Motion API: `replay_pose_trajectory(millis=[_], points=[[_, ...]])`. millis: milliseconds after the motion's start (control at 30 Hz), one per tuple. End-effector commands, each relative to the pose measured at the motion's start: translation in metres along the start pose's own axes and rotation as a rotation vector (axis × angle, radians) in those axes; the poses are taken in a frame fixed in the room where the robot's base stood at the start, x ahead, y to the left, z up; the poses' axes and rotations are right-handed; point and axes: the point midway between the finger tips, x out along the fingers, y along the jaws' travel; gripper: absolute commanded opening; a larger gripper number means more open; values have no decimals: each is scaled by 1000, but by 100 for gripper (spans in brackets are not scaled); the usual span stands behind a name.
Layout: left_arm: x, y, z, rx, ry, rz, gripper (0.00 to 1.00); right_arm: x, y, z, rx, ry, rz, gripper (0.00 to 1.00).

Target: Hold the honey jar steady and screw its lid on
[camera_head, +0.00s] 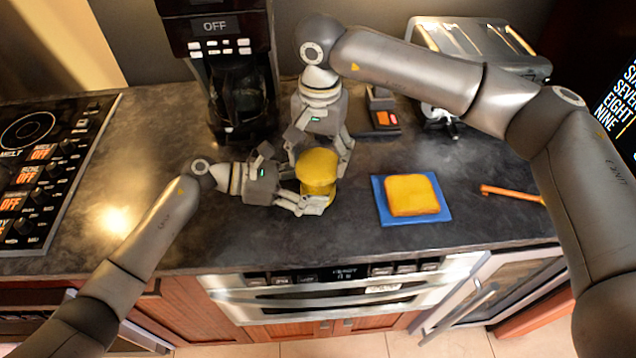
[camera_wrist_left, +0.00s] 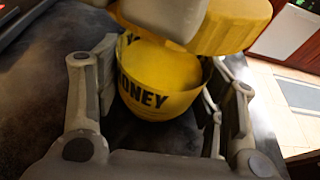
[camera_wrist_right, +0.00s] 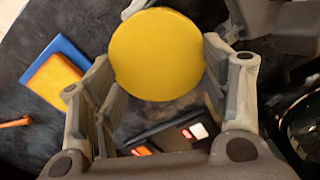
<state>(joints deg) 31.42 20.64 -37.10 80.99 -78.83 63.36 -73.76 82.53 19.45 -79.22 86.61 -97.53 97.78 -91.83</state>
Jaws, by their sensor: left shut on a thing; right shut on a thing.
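The yellow honey jar (camera_wrist_left: 148,100), with black lettering on its band, stands on the dark counter in the left wrist view. My left gripper (camera_head: 306,196) comes in low from the left and is shut on the jar, a finger on each side. The round yellow lid (camera_head: 318,165) is at the jar's top. My right gripper (camera_head: 317,157) reaches in from behind and above and is shut on the lid, which shows as a plain disc in the right wrist view (camera_wrist_right: 157,55). In the left wrist view the lid overlaps the jar's upper part; I cannot tell whether it is seated.
A slice of bread (camera_head: 412,195) lies on a blue board (camera_head: 445,212) to the right, with an orange-handled utensil (camera_head: 510,193) beyond. A coffee maker (camera_head: 228,75) and a toaster (camera_head: 480,40) stand behind. A stove (camera_head: 40,150) is at left. The front counter strip is clear.

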Motion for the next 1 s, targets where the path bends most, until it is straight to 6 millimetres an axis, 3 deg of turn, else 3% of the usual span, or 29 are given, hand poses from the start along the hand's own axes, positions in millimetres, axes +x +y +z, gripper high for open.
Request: replay_pose_trajectory(millis=[33, 167, 200, 400, 667, 1000], points=[[0, 0, 0, 0, 0, 0, 41, -1, 0, 0, 0, 0, -1, 60], [0, 0, 0, 0, 0, 0, 24, -1, 0, 0, 0, 0, -1, 60], [0, 0, 0, 0, 0, 0, 21, -1, 0, 0, 0, 1, -1, 70], [0, 0, 0, 0, 0, 0, 21, -1, 0, 0, 0, 1, -1, 94], [0, 0, 0, 0, 0, 0, 21, 0, 0, 0, 0, 0, 0, 94], [0, 0, 0, 0, 0, 0, 21, 0, 0, 0, 0, 0, 0, 50]])
